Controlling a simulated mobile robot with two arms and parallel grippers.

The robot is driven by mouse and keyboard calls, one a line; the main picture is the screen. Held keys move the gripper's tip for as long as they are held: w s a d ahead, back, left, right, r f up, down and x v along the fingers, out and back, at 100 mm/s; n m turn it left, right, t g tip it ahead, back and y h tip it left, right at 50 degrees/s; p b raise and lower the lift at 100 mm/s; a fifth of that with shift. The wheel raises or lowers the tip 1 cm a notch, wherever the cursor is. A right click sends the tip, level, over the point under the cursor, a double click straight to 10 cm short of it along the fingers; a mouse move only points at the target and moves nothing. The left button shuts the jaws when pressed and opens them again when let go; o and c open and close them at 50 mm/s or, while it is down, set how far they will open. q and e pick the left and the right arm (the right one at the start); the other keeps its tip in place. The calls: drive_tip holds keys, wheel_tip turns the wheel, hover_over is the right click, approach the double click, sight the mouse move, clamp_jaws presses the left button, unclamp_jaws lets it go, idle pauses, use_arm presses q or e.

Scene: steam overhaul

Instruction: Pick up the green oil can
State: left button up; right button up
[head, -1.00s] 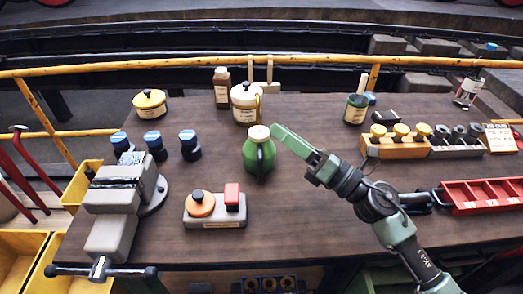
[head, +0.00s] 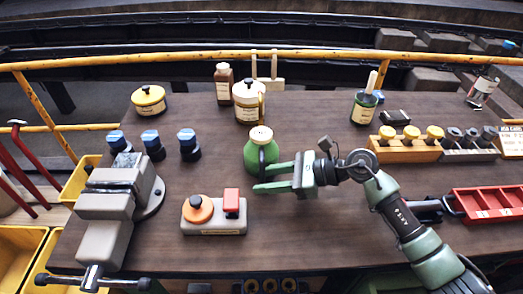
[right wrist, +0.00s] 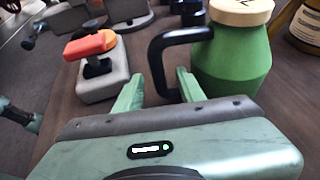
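The green oil can (head: 260,154) stands upright on the workbench, with a cream lid and a black handle on its near side. In the right wrist view the can (right wrist: 232,58) is at the upper right, its handle (right wrist: 157,62) pointing left. My right gripper (head: 262,178) is open beside the can, at its near right side. In the right wrist view the handle appears between the two open fingertips (right wrist: 160,82); I cannot tell whether they touch it. My left gripper is not in view.
A button box (head: 214,214) with orange and red knobs stands in front left of the can. A grey vise (head: 105,208) is at the left. A cream pot (head: 248,100) stands behind the can. A red tray (head: 487,203) is at the right.

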drive_tip(key=shift+w+a+f, duration=0.1)
drive_tip(key=shift+a+f, duration=0.2)
drive_tip(key=shift+a, duration=0.35)
clamp_jaws()
drive_tip(key=shift+r, duration=0.1)
idle(0.8)
